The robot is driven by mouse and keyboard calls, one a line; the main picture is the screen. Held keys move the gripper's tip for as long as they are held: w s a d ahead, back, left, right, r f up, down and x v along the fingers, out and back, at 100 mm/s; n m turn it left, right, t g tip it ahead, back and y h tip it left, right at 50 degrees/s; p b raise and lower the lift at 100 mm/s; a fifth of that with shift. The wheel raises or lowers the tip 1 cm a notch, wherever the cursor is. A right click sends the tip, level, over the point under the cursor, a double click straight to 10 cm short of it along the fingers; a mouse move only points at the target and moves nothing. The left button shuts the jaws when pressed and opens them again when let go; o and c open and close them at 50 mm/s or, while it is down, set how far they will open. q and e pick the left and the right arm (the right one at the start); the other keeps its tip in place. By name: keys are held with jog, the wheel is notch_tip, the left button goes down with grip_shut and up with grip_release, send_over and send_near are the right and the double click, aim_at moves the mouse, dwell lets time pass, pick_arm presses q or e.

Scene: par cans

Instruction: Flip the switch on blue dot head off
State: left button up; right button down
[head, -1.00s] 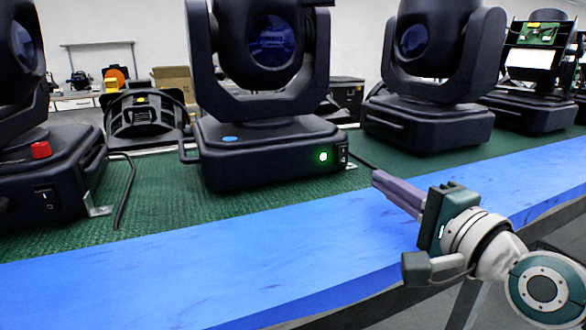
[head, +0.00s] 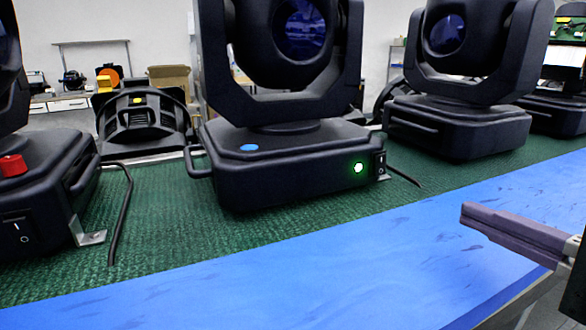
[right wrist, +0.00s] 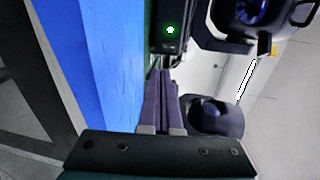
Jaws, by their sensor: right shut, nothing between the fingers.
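The blue dot head (head: 285,165) is a dark moving-head light on the green mat, with a blue dot (head: 248,147) on top of its base. A green light (head: 358,168) glows on its base front, and a rocker switch (head: 380,163) sits just right of it. My right gripper (head: 468,214) is shut and empty, over the blue table edge, to the right of and nearer than the switch, apart from it. In the right wrist view the fingers (right wrist: 160,85) point up toward the green light (right wrist: 170,30). My left gripper is out of view.
A further dark head (head: 460,125) stands at right. A black cable (head: 122,215) lies on the green mat (head: 190,235). The blue front strip (head: 300,270) is clear.

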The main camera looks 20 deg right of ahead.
aim_at(393, 204)
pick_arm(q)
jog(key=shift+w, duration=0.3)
pick_arm(e)
jog(key=shift+s+r, duration=0.3)
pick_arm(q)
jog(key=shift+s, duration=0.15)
pick_arm(e)
jog(key=shift+w+p, duration=0.35)
jog(key=shift+w, duration=0.15)
jog(key=w, duration=0.3)
jog(key=w+f+p, duration=0.1)
jog(key=w, duration=0.3)
jog(key=w+a, duration=0.1)
jog(key=w, duration=0.3)
jog(key=shift+w+f, duration=0.2)
jog(key=shift+f, duration=0.15)
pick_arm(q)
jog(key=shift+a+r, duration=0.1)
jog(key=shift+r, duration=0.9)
pick_arm(e)
jog(key=shift+w+f, duration=0.1)
jog(key=shift+w, duration=0.6)
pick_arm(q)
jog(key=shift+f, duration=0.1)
